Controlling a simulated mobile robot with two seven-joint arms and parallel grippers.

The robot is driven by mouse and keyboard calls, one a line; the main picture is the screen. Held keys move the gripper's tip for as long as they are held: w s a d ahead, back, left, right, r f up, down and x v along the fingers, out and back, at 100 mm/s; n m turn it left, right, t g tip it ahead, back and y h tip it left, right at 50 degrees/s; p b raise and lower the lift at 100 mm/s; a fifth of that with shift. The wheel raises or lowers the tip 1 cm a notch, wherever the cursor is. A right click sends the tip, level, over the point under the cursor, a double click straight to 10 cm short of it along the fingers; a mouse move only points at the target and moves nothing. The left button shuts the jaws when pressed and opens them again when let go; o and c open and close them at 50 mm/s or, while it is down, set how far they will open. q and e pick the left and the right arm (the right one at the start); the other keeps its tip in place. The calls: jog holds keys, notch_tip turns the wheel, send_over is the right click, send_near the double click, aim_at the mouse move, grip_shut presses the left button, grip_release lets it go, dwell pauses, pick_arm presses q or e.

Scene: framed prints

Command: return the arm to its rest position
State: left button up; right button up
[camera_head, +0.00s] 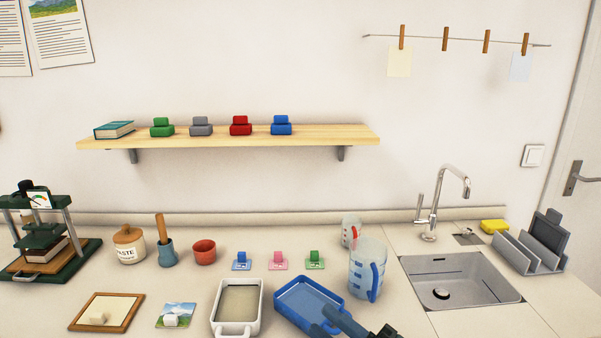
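My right gripper (347,322) shows at the bottom edge, right of centre, as a dark grey and black shape. It overlaps the near right corner of the blue tray (283,294) in the picture; I cannot tell whether it touches the tray. Most of the gripper and its arm are cut off by the frame, so I cannot tell whether its fingers are open or shut. My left gripper is not in view.
A white tray (219,317) stands left of the blue tray, and a clear measuring jug (359,269) stands just behind the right gripper. A sink (457,276) lies to the right. A press (67,263) stands far left. A wooden shelf (345,134) hangs above the counter.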

jog(key=s+d+f+m+h, duration=0.3)
jog(key=s+f+m+h, duration=0.1)
jog(key=f+m, duration=0.3)
jog(key=s+d+f+m+g+h+p, duration=0.1)
jog(key=s+d+f+m+h, duration=0.2)
jog(key=f+m, duration=0.5)
jog(key=s+d+f+m+g+h, duration=0.1)
jog(key=s+d+f+m+h, duration=0.2)
jog(key=s+f+m+h, duration=0.3)
notch_tip(320, 180, down, 3)
jog(key=shift+d+r+m+h, duration=0.1)
jog(key=shift+d+m+h, duration=0.2)
jog(key=shift+m+h, duration=0.6)
jog(key=shift+s, duration=0.1)
